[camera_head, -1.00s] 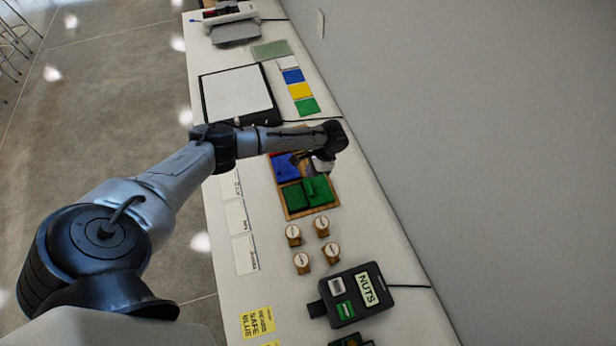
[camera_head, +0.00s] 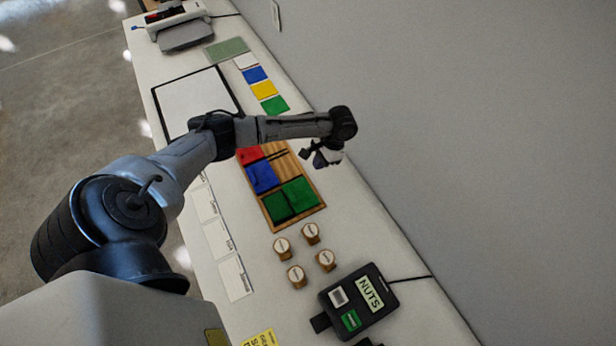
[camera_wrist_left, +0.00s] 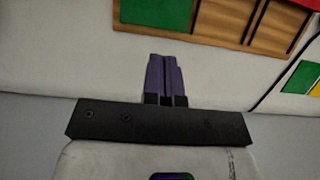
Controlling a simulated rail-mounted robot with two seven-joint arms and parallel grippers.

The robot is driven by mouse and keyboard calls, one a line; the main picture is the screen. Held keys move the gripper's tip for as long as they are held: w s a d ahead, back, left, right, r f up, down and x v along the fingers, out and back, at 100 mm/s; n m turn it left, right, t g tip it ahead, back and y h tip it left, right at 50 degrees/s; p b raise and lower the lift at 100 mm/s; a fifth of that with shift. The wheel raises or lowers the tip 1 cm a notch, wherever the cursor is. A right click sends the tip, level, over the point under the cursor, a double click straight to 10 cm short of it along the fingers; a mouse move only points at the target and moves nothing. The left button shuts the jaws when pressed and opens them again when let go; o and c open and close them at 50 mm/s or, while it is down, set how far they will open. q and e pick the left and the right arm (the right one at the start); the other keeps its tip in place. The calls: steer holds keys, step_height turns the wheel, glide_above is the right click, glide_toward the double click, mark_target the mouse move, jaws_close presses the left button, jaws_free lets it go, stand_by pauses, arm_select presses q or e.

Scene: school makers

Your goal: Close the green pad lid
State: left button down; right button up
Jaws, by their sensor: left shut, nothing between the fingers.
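The green pad (camera_head: 277,208) sits at the near end of a wooden board (camera_head: 311,211). A second green panel, seemingly its lid (camera_head: 299,192), lies beside it on the right, looking flat and opened out. The left wrist view shows one green panel (camera_wrist_left: 156,11) on the board's edge at the top. My left gripper (camera_head: 324,157) is off the board's right side, near the wall, apart from the green panels. Its purple fingers (camera_wrist_left: 165,78) are shut and empty, pointing towards the board. My right gripper is not in view.
A blue pad (camera_head: 261,177) and a red pad (camera_head: 249,155) share the board. Several wooden stamps (camera_head: 282,247) and a black NUTS box (camera_head: 358,300) stand nearer. The wall (camera_head: 430,130) bounds the table on the right. White cards (camera_head: 234,277) lie left.

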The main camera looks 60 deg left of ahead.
arm_select(q)
steer(key=f, duration=0.2)
glide_above(299, 194)
steer(key=w, duration=0.4)
steer(key=f, duration=0.7)
steer(key=shift+d+b, duration=0.2)
steer(key=shift+b, duration=0.1)
steer(key=s+p, duration=0.1)
steer(key=s, duration=0.1)
steer(key=shift+s+a+f, duration=0.1)
steer(key=shift+s+a, duration=0.05)
steer(key=shift+s, duration=0.9)
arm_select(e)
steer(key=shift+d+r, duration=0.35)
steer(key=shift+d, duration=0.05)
